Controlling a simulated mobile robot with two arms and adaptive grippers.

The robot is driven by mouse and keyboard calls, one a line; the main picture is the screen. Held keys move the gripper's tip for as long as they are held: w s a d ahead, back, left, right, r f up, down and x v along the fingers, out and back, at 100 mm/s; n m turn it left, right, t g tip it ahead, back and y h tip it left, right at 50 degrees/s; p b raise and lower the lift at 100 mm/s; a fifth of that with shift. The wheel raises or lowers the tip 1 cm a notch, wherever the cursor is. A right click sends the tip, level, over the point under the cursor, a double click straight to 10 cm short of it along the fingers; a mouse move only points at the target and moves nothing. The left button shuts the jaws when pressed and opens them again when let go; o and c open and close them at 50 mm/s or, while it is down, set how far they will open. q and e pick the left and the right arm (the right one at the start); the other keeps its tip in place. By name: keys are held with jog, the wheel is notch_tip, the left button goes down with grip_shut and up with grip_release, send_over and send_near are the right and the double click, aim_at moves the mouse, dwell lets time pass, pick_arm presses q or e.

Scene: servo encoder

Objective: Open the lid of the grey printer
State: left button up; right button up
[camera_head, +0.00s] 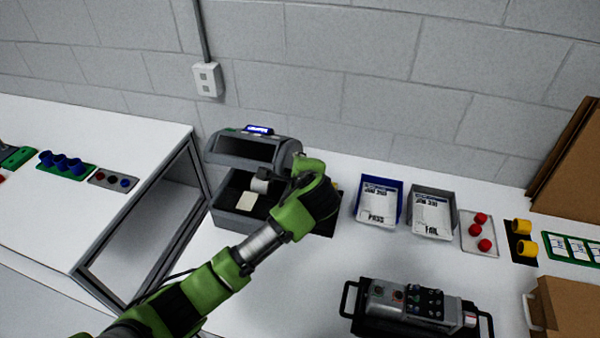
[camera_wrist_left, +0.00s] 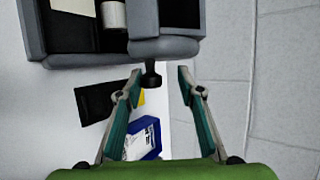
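The grey printer's lid (camera_head: 250,148) stands raised at the back, with a dark window in it. The printer's base (camera_head: 235,219) is exposed below, with a white roll (camera_head: 260,183) and a pale label inside. My left arm reaches over the printer's right side in the head view, and its wrist hides the fingers. In the left wrist view my left gripper (camera_wrist_left: 159,73) is open. A black knob (camera_wrist_left: 152,76) by the printer's grey edge shows between the fingertips; contact cannot be told. The printer's grey body (camera_wrist_left: 90,61) fills the top there. My right gripper is not in view.
A blue bin (camera_head: 379,187) and a grey bin (camera_head: 433,198) with papers stand right of the printer. A tray with red knobs (camera_head: 480,218) lies further right. Bare table lies between printer and box.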

pick_arm(q)
jog(key=v, duration=1.1)
jog(key=shift+a, duration=0.1)
